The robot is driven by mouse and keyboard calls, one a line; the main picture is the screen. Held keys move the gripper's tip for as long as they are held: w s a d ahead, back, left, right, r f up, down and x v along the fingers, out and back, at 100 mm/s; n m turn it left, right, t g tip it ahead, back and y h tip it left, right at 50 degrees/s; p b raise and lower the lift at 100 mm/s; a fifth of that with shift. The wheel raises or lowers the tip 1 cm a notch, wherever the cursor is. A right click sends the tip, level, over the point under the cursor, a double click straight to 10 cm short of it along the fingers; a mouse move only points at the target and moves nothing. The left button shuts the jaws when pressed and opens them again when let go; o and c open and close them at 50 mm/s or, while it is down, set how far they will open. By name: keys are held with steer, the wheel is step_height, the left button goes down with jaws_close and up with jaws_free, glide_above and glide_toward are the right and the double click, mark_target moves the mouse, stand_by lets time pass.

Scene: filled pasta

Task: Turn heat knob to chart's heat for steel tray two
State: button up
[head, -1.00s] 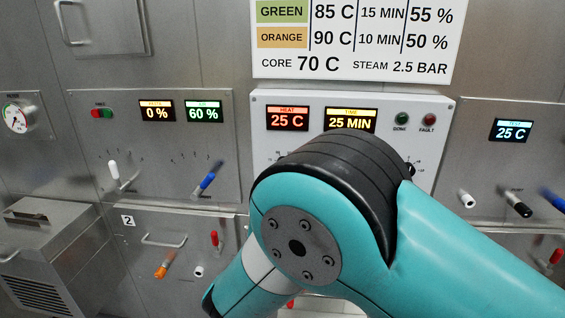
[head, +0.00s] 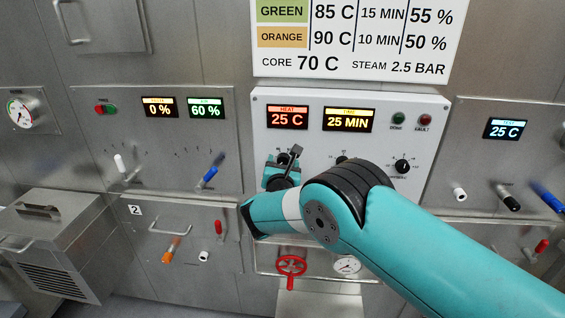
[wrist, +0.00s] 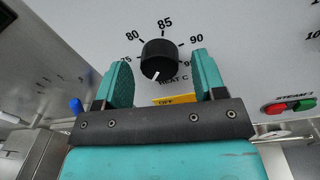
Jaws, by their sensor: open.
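The heat knob (wrist: 158,58) is a round black dial on the white panel (head: 262,200), with scale marks from 75 to 95 around it. Its white pointer line points down and slightly left, away from 80, 85 and 90. My gripper (wrist: 162,66) is open, with one teal finger on each side of the knob; contact cannot be told. In the head view my gripper (head: 282,172) is at the knob below the heat display (head: 288,117), which reads 25 C. The chart (head: 350,68) shows GREEN 85 C and ORANGE 90 C. Door 2 (head: 145,235) bears an orange-tipped lever (head: 169,254).
The time display (head: 348,119) reads 25 MIN. Another black knob (head: 403,166) is at the panel's right. A red valve wheel (head: 291,266) and a gauge (head: 347,265) sit below. A red and green switch (wrist: 290,106) is right of my gripper in the wrist view.

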steer(key=shift+c, duration=0.2)
steer(key=c, duration=0.9)
steer(key=shift+f+m+b, duration=0.15)
steer(key=shift+m+b, duration=0.15)
steer(key=shift+b, duration=0.4)
